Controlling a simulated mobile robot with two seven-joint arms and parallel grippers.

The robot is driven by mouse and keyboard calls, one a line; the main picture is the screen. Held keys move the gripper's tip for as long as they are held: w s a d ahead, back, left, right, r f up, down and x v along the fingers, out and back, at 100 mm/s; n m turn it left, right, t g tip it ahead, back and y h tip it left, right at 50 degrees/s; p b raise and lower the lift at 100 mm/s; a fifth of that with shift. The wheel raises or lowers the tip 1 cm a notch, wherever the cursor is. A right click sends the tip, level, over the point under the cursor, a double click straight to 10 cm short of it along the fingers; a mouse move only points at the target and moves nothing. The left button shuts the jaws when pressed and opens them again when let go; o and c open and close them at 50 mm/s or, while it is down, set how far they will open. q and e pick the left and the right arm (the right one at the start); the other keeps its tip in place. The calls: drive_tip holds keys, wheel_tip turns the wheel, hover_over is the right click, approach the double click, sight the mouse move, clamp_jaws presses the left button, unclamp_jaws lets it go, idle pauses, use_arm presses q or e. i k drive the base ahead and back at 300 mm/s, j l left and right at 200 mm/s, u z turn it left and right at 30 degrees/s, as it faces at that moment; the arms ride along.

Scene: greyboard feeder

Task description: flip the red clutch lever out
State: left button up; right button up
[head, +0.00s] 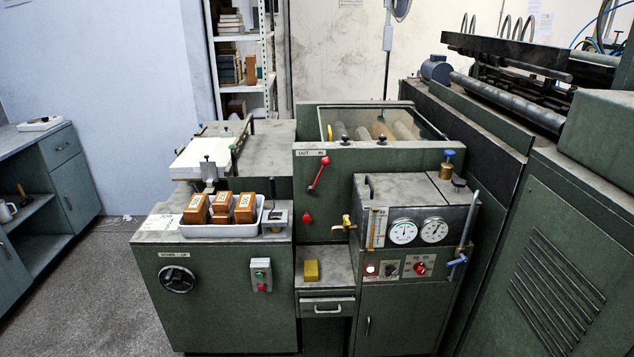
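The red clutch lever (318,175) is on the green front panel (375,165) of the machine, left of the panel's middle. Its arm tilts up and to the right from a lower pivot, with the red knob at the top. A small label (314,153) reading "OUT" and "IN" sits just above it, and the knob is nearest the "IN" side. Neither of my grippers shows in the head view, and nothing touches the lever.
Below the lever are a smaller red knob (306,217) and a yellow block (311,271) on a ledge. A white tray (220,231) of brown blocks stands left. A gauge box (417,228) and brass tap (345,224) jut out at right. Open floor (110,290) lies left.

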sight(326, 160)
drive_tip(key=i+j+u, duration=0.15)
drive_tip(key=i+u, duration=0.3)
drive_tip(key=i, duration=1.05)
